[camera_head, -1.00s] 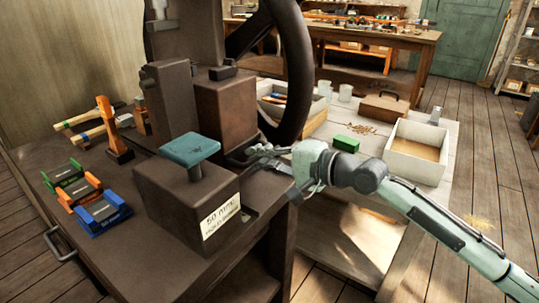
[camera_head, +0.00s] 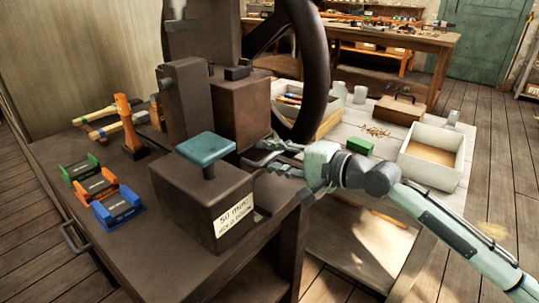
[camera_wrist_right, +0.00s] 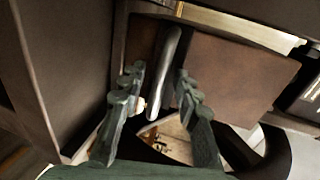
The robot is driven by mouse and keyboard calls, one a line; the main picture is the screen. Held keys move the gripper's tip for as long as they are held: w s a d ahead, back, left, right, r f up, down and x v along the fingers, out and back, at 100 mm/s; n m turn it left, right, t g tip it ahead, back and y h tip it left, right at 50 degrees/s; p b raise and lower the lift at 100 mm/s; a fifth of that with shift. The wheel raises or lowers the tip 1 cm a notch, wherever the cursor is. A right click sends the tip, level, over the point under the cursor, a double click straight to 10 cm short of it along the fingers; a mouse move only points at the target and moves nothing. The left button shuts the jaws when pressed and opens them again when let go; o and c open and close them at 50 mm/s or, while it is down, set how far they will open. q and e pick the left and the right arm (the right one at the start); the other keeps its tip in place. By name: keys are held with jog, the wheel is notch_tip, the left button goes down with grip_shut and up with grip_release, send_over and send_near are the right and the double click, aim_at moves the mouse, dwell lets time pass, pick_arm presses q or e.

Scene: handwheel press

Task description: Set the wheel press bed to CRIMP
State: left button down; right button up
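The dark wheel press (camera_head: 240,112) stands on the brown bench, with its large handwheel (camera_head: 313,75) behind. In front is a dark block (camera_head: 190,190) with a teal-topped post (camera_head: 205,148) and a paper label (camera_head: 233,215) whose smaller print is unreadable. My right gripper (camera_head: 268,155) is beside the press's lower right side. In the right wrist view its fingers (camera_wrist_right: 160,90) are apart, with a grey metal bar (camera_wrist_right: 166,75) between them; a gap shows on at least one side. No CRIMP marking is legible. My left gripper is not in view.
Green (camera_head: 80,171), orange (camera_head: 95,189) and blue (camera_head: 118,212) cradles lie at the bench's left, with hammers (camera_head: 105,125) behind. A pale table to the right holds a green block (camera_head: 359,146) and an open box (camera_head: 431,155). The floor at right is clear.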

jog(key=v, duration=1.1)
jog(key=shift+d+r, duration=0.15)
jog(key=shift+d, duration=0.1)
jog(key=shift+s, duration=0.15)
jog(key=s+d+f+n+h, duration=0.1)
jog(key=d+f+n+h, duration=0.15)
jog(key=f, duration=0.75)
jog(key=s+d+f+n+h, duration=0.1)
jog(key=s+d+f+h, duration=0.15)
jog(key=f, duration=0.65)
jog(key=d+f+n+h, duration=0.2)
jog(key=d+f+h, duration=0.15)
jog(key=f, duration=0.65)
jog(key=s+d+f+n+g+h, duration=0.1)
jog(key=s+d+f+g+h, duration=0.1)
jog(key=s+d+f, duration=0.4)
jog(key=s+d+f+n+g+h, duration=0.2)
jog(key=s+d+f, duration=0.5)
jog(key=s+f, duration=0.4)
jog(key=s+g+h, duration=0.1)
jog(key=s, duration=0.3)
jog(key=shift+f+g+h, duration=0.35)
jog(key=shift+f+g, duration=0.05)
jog(key=shift+a, duration=0.1)
